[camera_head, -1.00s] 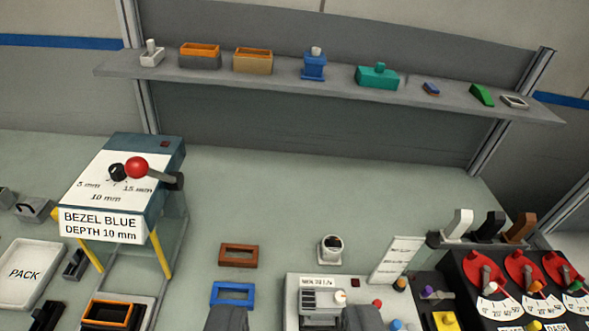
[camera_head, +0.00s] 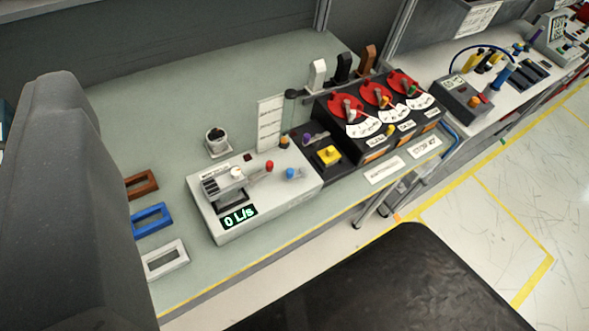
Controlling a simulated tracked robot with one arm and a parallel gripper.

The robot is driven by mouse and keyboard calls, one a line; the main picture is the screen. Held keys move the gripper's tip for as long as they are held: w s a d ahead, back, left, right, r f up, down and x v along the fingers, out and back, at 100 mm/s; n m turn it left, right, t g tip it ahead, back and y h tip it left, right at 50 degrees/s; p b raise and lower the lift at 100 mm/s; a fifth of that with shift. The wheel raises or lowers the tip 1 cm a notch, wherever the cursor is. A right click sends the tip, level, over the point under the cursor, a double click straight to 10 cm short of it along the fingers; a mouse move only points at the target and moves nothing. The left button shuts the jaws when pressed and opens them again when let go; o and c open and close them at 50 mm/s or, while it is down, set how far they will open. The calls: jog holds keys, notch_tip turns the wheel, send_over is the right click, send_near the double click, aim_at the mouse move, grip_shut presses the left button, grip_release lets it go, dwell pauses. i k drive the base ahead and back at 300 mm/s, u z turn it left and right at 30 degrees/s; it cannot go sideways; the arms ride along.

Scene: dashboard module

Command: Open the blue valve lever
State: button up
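A small blue knob (camera_head: 290,173) stands on the top right part of a light grey box (camera_head: 235,222). It looks like the end of the blue lever, but its stem is too small to make out. A red knob (camera_head: 269,165) stands beside it to the left, and a white piece (camera_head: 237,172) is further left. A display (camera_head: 239,217) on the box's front reads "0 L/s". Nothing touches the blue knob. My gripper's fingertips do not show.
A large dark grey shape, probably my arm, fills the left side. A black shape (camera_head: 400,285) fills the bottom middle. Right of the box are a yellow button (camera_head: 328,155) and a panel with red dials (camera_head: 375,95). Brown, blue (camera_head: 152,220) and white frames lie left of the box.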

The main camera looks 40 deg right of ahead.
aim_at(302, 172)
jog(key=k, duration=1.1)
jog(key=z, duration=0.45)
jog(key=i, duration=1.5)
jog(key=z, duration=0.1)
